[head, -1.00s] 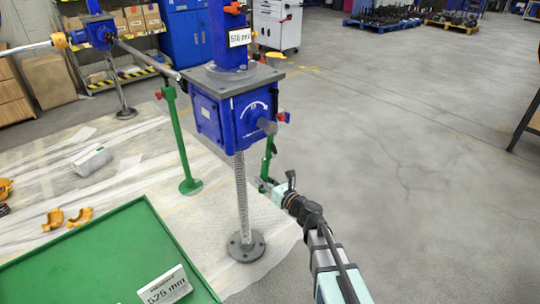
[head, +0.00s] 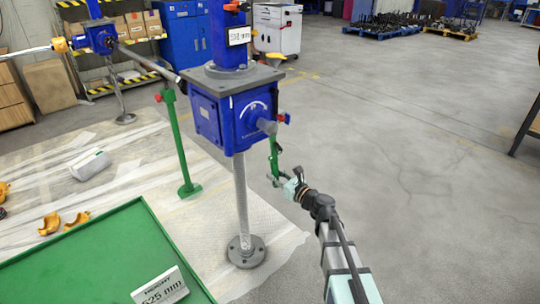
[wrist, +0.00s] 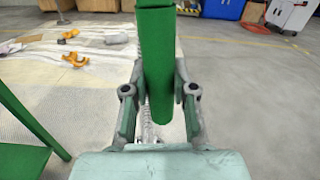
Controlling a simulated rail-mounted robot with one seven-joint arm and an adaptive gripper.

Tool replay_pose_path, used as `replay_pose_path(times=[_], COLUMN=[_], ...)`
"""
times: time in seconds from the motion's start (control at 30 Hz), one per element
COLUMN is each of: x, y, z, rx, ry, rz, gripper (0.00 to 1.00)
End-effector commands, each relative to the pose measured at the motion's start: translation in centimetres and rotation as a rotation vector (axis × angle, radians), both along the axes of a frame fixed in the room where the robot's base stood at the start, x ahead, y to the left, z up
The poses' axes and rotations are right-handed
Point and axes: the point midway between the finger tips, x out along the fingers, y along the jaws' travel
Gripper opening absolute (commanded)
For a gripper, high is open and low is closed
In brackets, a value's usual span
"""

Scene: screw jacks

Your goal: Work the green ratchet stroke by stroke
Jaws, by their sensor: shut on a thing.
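The green ratchet (head: 274,158) hangs down from the shaft on the right side of the blue screw jack (head: 235,112). My gripper (head: 283,180) is at the ratchet's lower end, right of the jack's screw. In the wrist view the green handle (wrist: 157,60) runs down between the two fingers of my gripper (wrist: 160,112), which are shut on it. A red part (head: 284,118) shows at the ratchet's top. The jack's display (head: 239,36) is too small to read surely.
A green tray (head: 95,255) at the lower left bears a sign reading 525 mm (head: 160,287). A green post (head: 183,150) stands left of the jack under a connecting shaft. A second blue jack (head: 101,38) is behind.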

Motion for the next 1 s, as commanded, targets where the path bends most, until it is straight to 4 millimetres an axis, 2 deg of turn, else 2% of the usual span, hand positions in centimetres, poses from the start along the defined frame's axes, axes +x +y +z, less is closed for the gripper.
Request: replay_pose_path(times=[0.27, 0.67, 1.0], x=[0.1, 3.0, 3.0], y=[0.0, -2.6, -2.7], z=[0.3, 1.1, 1.2], rx=[0.004, -0.126, -0.137], ry=[-0.004, -0.145, -0.156], rz=[0.002, 0.002, 0.002], gripper=[0.00, 0.00, 0.00])
